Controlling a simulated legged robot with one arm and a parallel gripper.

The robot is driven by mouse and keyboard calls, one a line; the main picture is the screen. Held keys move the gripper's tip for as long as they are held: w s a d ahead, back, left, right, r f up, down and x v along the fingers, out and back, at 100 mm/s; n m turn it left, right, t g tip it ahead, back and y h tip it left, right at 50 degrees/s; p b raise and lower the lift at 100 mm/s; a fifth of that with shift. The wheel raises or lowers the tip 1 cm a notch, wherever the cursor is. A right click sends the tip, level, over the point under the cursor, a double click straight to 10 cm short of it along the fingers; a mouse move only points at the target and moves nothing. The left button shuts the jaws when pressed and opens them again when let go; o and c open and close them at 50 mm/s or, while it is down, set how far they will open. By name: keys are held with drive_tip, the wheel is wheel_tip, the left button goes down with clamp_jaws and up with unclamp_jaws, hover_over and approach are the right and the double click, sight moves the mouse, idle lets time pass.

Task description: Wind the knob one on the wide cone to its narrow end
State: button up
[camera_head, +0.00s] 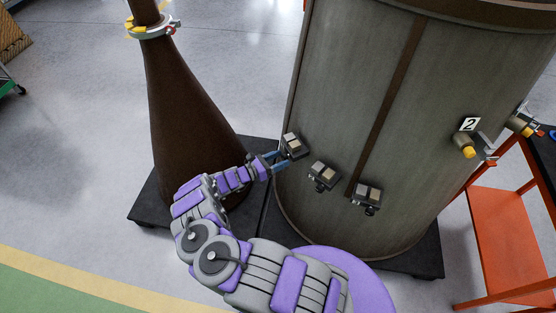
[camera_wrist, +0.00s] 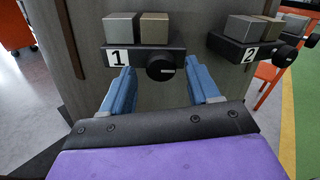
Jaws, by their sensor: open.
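The wide cone (camera_head: 340,110) is a large grey-brown drum standing upright at the right of the head view. A dark box with two small blocks on top, one grey and one tan, sits on its lower side. In the wrist view its front bears a white label "1" (camera_wrist: 117,57) and a round black knob one (camera_wrist: 160,67). My gripper (camera_head: 277,158) is open at this box. In the wrist view its blue fingers reach up with the knob between their tips; whether they touch it I cannot tell. The knob itself cannot be made out in the head view.
A similar box labelled 2 (camera_wrist: 252,42) sits to the right, and another box (camera_head: 367,196) beyond it. A slim brown cone (camera_head: 190,110) stands left of my arm on a black base. An orange cart (camera_head: 505,230) stands at the right.

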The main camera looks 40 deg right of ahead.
drive_tip(key=w+a, duration=0.3)
drive_tip(key=a, duration=1.4)
drive_tip(key=shift+p, duration=0.35)
drive_tip(key=shift+w+a, duration=0.1)
drive_tip(key=shift+w, duration=0.05)
